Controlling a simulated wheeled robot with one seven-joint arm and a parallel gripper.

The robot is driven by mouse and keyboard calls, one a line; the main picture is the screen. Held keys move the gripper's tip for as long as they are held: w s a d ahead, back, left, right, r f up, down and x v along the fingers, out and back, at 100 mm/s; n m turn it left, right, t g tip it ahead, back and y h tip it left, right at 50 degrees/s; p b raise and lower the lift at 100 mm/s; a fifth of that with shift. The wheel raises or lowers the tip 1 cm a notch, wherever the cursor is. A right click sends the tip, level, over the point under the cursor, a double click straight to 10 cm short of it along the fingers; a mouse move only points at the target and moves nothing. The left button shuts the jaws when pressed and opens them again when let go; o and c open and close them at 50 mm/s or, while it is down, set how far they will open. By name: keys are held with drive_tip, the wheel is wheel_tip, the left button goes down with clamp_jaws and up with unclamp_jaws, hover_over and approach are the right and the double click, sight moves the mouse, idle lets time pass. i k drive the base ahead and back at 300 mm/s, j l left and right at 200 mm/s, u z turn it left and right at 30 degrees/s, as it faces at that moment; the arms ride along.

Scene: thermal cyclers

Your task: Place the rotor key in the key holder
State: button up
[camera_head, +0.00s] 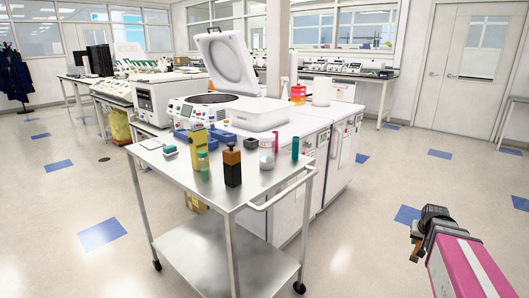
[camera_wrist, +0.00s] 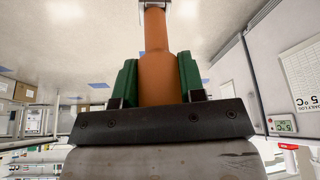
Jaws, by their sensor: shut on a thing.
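In the wrist view, my gripper (camera_wrist: 157,78) has its two green fingers closed on the orange-brown handle of the rotor key (camera_wrist: 155,32). The key's far end runs out of the top of that view, past a metal part. In the head view, my gripper (camera_head: 434,224) is at the lower right, over open floor and well to the right of the cart; the key is hard to make out there. I cannot tell for sure which thing is the key holder. A dark upright block with a brown top (camera_head: 232,168) stands on the cart's near edge.
A steel cart (camera_head: 258,191) holds several bottles and a yellow upright item (camera_head: 198,146). Behind it, a centrifuge with its lid raised (camera_head: 227,62) stands on a white bench (camera_head: 318,118). The floor between the cart and my arm is clear.

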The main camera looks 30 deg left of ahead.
sight(250, 147)
drive_tip(key=i+l+u, duration=0.2)
drive_tip(key=u, duration=0.2)
drive_tip(key=i+l+u, duration=0.2)
drive_tip(key=u, duration=0.25)
drive_tip(key=i+l+u, duration=0.1)
drive_tip(key=l+u, duration=0.3)
drive_tip(key=i+l+u, duration=0.1)
drive_tip(key=l+u, duration=0.2)
drive_tip(key=u, duration=0.15)
